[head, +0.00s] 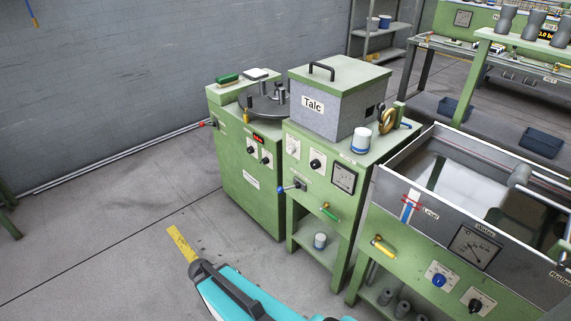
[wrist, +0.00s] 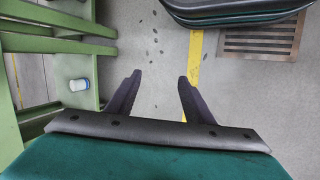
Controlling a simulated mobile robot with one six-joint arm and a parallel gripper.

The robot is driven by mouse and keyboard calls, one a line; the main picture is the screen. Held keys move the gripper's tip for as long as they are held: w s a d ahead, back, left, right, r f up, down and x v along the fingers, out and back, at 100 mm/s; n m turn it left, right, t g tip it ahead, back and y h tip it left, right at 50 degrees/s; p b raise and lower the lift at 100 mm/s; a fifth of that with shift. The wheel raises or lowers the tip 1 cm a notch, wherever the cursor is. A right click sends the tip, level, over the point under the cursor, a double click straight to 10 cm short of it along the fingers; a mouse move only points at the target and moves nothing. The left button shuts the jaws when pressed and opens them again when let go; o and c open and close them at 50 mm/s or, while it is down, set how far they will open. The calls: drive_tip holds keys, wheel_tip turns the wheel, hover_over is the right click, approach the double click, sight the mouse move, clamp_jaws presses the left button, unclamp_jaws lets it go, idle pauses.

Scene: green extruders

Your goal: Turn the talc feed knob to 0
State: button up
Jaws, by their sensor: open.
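In the head view, a grey box labelled Talc (head: 312,104) with a green lid and black handle stands on a green cabinet (head: 313,187). The cabinet front carries a black round knob on a white plate (head: 316,163) and a second white plate with a small control (head: 292,147). Their labels and settings are too small to read, so I cannot tell which is the talc feed knob. My gripper (wrist: 157,88) shows in the wrist view, open and empty, with its two dark fingers apart above the floor. No knob shows there.
Left of the Talc cabinet stands a green machine (head: 243,185) with a turntable and two knobs. Right of it is a water trough (head: 480,185). A blue handle (head: 291,188) sticks out of the cabinet. Green frame legs (wrist: 84,75) stand left of my gripper. Floor in front is clear.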

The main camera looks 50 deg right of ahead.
drive_tip(key=w+d+r+m+t+h+b, duration=0.2)
drive_tip(key=w+d+r+m+h+b, duration=0.15)
drive_tip(key=w+d+b, duration=0.55)
drive_tip(key=m+h+b, duration=1)
drive_tip(key=b, duration=0.5)
approach(289, 151)
drive_tip(key=a, duration=0.5)
drive_tip(key=shift+s+a+n+t, duration=0.2)
drive_tip(key=shift+s+n+t, duration=0.05)
drive_tip(key=shift+t, duration=0.15)
drive_tip(key=shift+d+f, duration=0.1)
drive_tip(key=shift+d, duration=0.05)
drive_tip(key=d+b, duration=0.1)
drive_tip(key=d, duration=1.2)
drive_tip(key=shift+d+b, duration=0.3)
drive_tip(key=shift+b, duration=0.1)
